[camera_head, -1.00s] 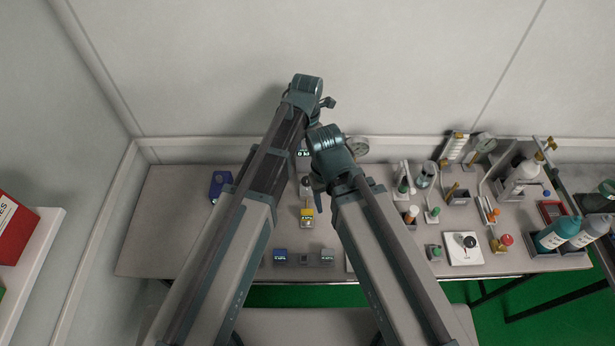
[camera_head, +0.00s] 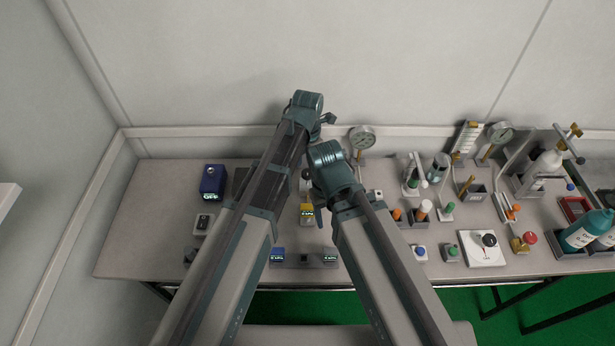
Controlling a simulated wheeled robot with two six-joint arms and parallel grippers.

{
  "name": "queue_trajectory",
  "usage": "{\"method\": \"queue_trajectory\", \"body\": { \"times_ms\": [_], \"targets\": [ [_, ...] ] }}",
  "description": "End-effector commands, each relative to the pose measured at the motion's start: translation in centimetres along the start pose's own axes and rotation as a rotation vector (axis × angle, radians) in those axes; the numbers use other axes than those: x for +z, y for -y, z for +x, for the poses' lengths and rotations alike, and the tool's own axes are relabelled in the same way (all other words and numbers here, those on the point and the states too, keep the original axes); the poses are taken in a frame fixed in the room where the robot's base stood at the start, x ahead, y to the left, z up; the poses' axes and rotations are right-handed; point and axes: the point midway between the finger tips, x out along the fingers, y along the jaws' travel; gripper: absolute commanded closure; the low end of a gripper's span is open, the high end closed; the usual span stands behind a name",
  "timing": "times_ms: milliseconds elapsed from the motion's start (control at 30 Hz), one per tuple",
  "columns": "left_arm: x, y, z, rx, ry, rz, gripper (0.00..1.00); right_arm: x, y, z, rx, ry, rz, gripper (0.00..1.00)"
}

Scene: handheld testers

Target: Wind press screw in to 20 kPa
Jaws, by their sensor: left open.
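My two arms reach up the middle of the view and cover the centre of the bench (camera_head: 140,235). My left gripper (camera_head: 328,118) is above the back of the bench, near the wall, small and partly hidden by its wrist; its jaws are open. My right gripper (camera_head: 320,207) is lower, over the bench middle, seen edge-on; I cannot tell its jaws. A round dial gauge (camera_head: 362,137) stands at the back just right of the arms; its reading is too small to read. I cannot make out the press screw; it may be hidden behind my arms.
A blue tester (camera_head: 212,182) and a small grey device (camera_head: 203,224) are at left. A yellow tester (camera_head: 307,212) is between my arms. The left front is clear.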

Motion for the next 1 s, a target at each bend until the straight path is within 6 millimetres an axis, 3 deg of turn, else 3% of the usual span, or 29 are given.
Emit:
{"method": "queue_trajectory", "body": {
  "times_ms": [33, 133, 467, 567, 900, 1000],
  "targets": [
    [0.0, 0.0, 1.18, 0.0, 0.0, 0.0, 0.24, -0.07, 0.11, 1.17, 0.0, 0.0, 0.0, 0.38],
    [0.0, 0.0, 1.77, 0.0, 0.0, 0.0, 0.24, -0.1, 0.17, 1.76, 0.0, 0.0, 0.0, 0.38],
    [0.0, 0.0, 1.82, 0.0, 0.0, 0.0, 0.24, -0.11, 0.17, 1.81, 0.0, 0.0, 0.0, 0.38],
    [0.0, 0.0, 1.82, 0.0, 0.0, 0.0, 0.38, -0.11, 0.17, 1.81, 0.0, 0.0, 0.0, 0.38],
    [0.0, 0.0, 1.83, 0.0, 0.0, 0.0, 0.99, -0.11, 0.17, 1.81, 0.0, 0.0, 0.0, 0.38],
    [0.0, 0.0, 1.83, 0.0, 0.0, 0.0, 1.0, -0.11, 0.17, 1.81, 0.0, 0.0, 0.0, 0.38]
  ]
}}
